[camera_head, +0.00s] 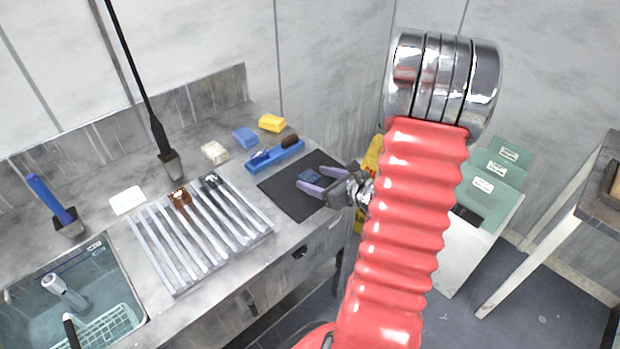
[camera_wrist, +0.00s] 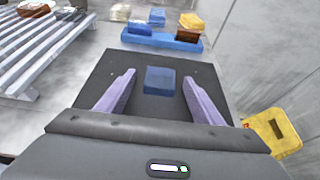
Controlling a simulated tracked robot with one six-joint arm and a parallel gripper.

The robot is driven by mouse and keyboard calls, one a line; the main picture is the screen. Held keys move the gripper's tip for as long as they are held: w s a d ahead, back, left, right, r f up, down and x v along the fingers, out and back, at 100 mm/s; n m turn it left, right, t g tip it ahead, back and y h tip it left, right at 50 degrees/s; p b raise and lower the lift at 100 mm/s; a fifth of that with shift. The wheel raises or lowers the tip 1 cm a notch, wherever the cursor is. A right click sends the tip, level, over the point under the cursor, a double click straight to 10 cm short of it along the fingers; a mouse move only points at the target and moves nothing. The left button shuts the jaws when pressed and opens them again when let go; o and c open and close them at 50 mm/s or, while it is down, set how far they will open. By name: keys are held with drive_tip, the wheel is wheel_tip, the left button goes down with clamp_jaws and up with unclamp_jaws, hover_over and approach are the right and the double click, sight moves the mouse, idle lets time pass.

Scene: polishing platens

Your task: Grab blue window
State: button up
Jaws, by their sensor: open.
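The blue window looks like a small dark blue block (camera_wrist: 160,80) lying on a black mat (camera_wrist: 112,64). In the head view the blue block (camera_head: 309,176) shows between my gripper's fingers. My gripper (camera_wrist: 158,86) is open, with one purple finger on each side of the block and a gap on both sides. In the head view my gripper (camera_head: 314,183) is low over the mat (camera_head: 284,196) at the counter's right end. I cannot tell the exact height of the fingertips above the mat.
A blue tray (camera_head: 262,163) with a brown-and-blue brush or block lies behind the mat. Blue (camera_head: 245,138) and yellow (camera_head: 271,123) sponges sit farther back. A slatted rack (camera_head: 190,240) and a sink (camera_head: 75,300) are to the left. A yellow sign (camera_wrist: 282,137) stands beside the counter.

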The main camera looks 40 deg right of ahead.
sight(313, 179)
drive_tip(key=shift+x, duration=0.85)
drive_tip(key=shift+c, duration=0.2)
drive_tip(key=c, duration=1.2)
drive_tip(key=shift+o, duration=0.2)
drive_tip(key=shift+r, duration=0.1)
wheel_tip(313, 179, up, 10)
